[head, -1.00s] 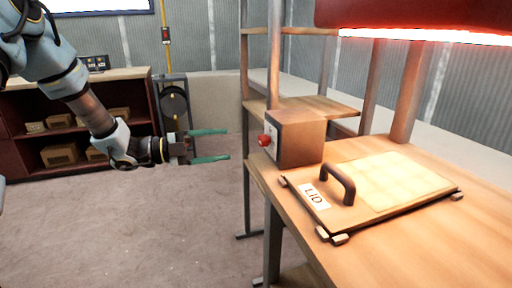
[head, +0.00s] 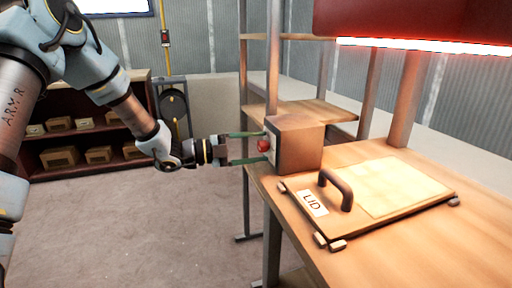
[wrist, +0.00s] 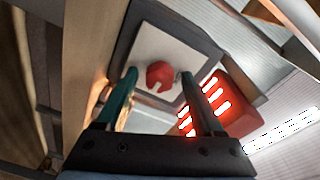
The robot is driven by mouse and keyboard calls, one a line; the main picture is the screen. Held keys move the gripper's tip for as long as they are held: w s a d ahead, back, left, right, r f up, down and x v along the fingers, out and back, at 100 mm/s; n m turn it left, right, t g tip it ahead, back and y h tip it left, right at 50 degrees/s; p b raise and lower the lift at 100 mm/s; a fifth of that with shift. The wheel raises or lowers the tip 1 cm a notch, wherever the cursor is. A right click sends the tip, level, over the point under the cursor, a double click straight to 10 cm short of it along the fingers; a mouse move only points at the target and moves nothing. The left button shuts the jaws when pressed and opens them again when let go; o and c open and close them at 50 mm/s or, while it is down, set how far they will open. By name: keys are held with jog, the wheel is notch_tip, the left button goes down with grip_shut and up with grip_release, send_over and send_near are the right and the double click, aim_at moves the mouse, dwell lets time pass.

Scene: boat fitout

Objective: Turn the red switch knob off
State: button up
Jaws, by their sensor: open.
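The red switch knob (head: 264,145) sits on the left face of a brown box (head: 298,143) at the bench's left edge. In the wrist view the red knob (wrist: 160,75) shows on a pale plate (wrist: 168,55) with a dark frame, with a notch at its lower edge. My gripper (head: 262,147) is open, its two green fingers reaching to either side of the knob. In the wrist view my gripper (wrist: 158,77) has one finger left of the knob and one right, with gaps showing. I cannot tell whether either fingertip touches the plate.
A board marked LID (head: 313,203) with a dark handle (head: 337,190) lies on the wooden bench (head: 420,250). A red hood with a glowing lamp (head: 420,45) hangs above. A metal post and shelf stand behind the box. Open floor lies left of the bench.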

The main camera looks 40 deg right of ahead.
grip_shut()
dwell(0.3)
dwell(0.4)
jog(key=n+p, duration=0.1)
jog(key=n, duration=0.4)
jog(key=shift+h, duration=0.4)
jog(key=n+p, duration=0.1)
jog(key=n, duration=0.3)
jog(key=shift+n+p, duration=0.35)
jog(key=shift+n, duration=0.05)
jog(key=n+h+p, duration=0.1)
jog(key=n, duration=0.3)
jog(key=shift+n+t+p, duration=0.3)
jog(key=shift+n+p, duration=0.05)
jog(key=shift+n, duration=0.05)
jog(key=shift+f+n+t+p, duration=0.1)
jog(key=shift+n+t+p, duration=0.55)
jog(key=shift+n, duration=1.85)
grip_release()
